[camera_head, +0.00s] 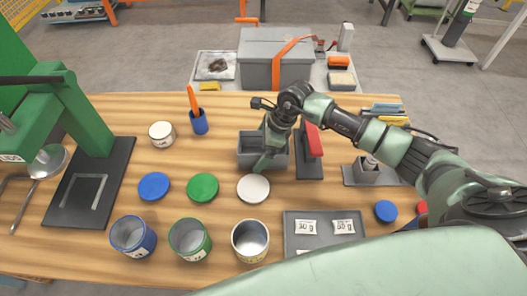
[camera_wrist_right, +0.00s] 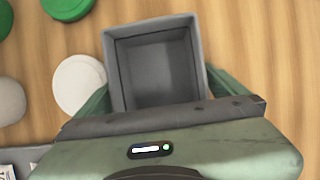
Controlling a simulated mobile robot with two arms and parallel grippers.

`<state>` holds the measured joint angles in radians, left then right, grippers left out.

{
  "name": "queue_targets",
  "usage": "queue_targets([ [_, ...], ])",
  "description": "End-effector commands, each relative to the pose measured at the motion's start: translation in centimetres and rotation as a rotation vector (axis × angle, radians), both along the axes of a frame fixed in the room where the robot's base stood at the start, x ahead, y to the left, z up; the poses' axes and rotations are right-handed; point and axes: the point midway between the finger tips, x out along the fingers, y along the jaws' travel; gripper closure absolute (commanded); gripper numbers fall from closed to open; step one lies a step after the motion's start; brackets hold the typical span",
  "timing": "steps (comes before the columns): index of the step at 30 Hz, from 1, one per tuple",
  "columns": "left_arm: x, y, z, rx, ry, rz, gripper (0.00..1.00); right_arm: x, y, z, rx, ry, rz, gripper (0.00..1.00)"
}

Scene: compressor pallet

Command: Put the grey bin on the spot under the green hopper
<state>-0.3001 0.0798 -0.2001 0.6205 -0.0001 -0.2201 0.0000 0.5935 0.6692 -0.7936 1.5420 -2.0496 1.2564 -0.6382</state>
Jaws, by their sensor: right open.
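The grey bin (camera_head: 246,157) stands empty on the wooden table in the head view, and its open top fills the upper middle of the right wrist view (camera_wrist_right: 152,62). My right gripper (camera_head: 268,152) is low at the bin. In the wrist view its green fingers are open, one on each side of the bin; I cannot tell whether they touch it. The green hopper (camera_head: 70,105) stands at the left. Under it, a black base plate (camera_head: 115,170) bears a pale square outline (camera_head: 84,191), the spot, which is empty. My left gripper is not in view.
Blue (camera_head: 154,186), green (camera_head: 202,187) and white (camera_head: 253,188) lids lie between bin and front cans. A blue cup (camera_head: 199,122) with an orange-handled tool and a white can (camera_head: 162,134) stand left of the bin. A red-topped device (camera_head: 313,145) is close on its right.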

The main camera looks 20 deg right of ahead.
Motion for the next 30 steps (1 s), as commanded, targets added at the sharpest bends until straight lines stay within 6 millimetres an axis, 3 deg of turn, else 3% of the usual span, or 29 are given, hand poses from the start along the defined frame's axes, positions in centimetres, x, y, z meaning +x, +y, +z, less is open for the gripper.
queue_targets([
  [11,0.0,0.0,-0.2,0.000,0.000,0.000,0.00,0.0,0.0,-0.1,0.000,0.000,0.000,0.00],
  [18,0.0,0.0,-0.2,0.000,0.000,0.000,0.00,0.0,0.0,-0.1,0.000,0.000,0.000,0.67],
  [30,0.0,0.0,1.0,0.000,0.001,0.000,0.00,0.0,0.0,0.7,0.001,0.001,-0.001,0.67],
])
